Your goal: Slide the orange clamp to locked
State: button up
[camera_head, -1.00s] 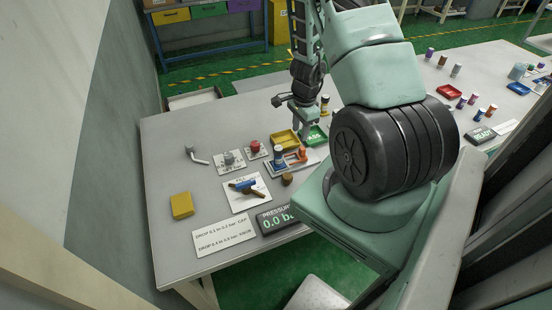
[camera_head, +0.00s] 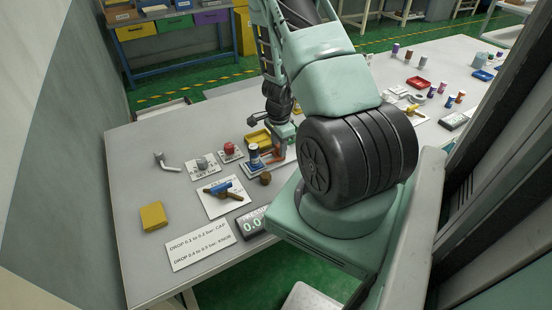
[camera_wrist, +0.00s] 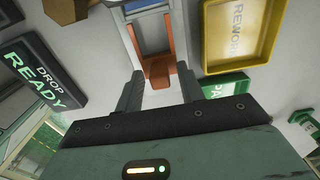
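The orange clamp (camera_wrist: 157,70) is a U-shaped piece with a short tab, around a grey-white fixture in the wrist view. In the head view the clamp (camera_head: 279,155) shows partly, beside a blue-and-white column (camera_head: 254,156) on a pale base. My gripper (camera_wrist: 160,76) is open and empty, pointing down at the fixture. Its two dark fingers stand on either side of the clamp's tab, with small gaps visible. Whether either finger touches the tab is unclear. In the head view my gripper (camera_head: 282,138) is just above the clamp, its fingertips partly hidden.
A dark DROP READY sign (camera_wrist: 42,75) lies at left. A brown knob (camera_head: 265,178), blue valve (camera_head: 222,187) and yellow block (camera_head: 153,216) are on the table.

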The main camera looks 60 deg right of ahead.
grip_shut()
jog(key=shift+w+a, duration=0.2)
jog(key=shift+a, duration=0.15)
jog(key=shift+w+a, duration=0.45)
jog(key=shift+a, duration=0.3)
jog(key=shift+w+a, duration=0.4)
jog(key=shift+a, duration=0.3)
grip_release()
